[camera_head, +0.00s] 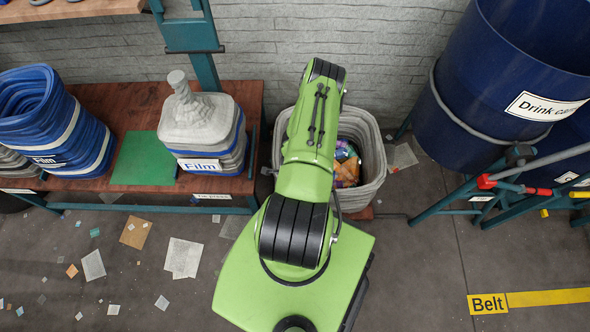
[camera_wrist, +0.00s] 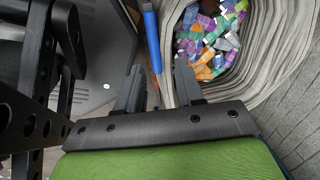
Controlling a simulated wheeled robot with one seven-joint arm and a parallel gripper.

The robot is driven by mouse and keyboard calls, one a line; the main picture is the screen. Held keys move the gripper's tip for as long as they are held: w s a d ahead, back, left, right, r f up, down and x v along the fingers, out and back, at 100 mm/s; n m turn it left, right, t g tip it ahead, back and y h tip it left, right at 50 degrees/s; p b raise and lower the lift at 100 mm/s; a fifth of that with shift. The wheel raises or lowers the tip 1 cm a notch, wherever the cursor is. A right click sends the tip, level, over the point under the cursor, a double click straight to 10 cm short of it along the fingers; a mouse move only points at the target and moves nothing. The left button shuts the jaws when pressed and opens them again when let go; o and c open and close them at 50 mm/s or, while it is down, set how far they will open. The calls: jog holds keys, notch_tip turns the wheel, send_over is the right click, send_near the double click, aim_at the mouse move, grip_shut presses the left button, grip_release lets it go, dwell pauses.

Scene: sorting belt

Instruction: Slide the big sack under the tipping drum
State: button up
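The big sack (camera_head: 372,150) is a grey, open-topped sack on the floor against the wall, left of the drums. Colourful pieces lie inside it. My arm covers its left part in the head view. In the wrist view its pale, folded wall (camera_wrist: 270,85) fills the upper right. My gripper (camera_wrist: 158,72) is open at the sack's rim, one finger on each side of the near wall; I cannot tell if they touch it. My arm mostly hides the gripper in the head view. The tipping drum appears to be the large blue drum (camera_head: 470,75) labelled "Drink can".
A wooden bench (camera_head: 95,187) at left holds a tied "Film" sack (camera_head: 203,125), a green mat (camera_head: 145,160) and an open blue sack (camera_head: 60,125). A teal frame with a red-ended lever (camera_head: 487,182) stands at right.

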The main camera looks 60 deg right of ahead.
jog(key=shift+m, duration=0.4)
jog(key=f+b, duration=0.2)
jog(key=f, duration=0.3)
jog(key=d+f+b, duration=0.1)
jog(key=f+b, duration=0.2)
jog(key=f, duration=0.3)
jog(key=f+b, duration=0.2)
jog(key=f, duration=0.4)
jog(key=shift+w+d, duration=0.25)
jog(key=shift+d, duration=0.1)
grip_shut()
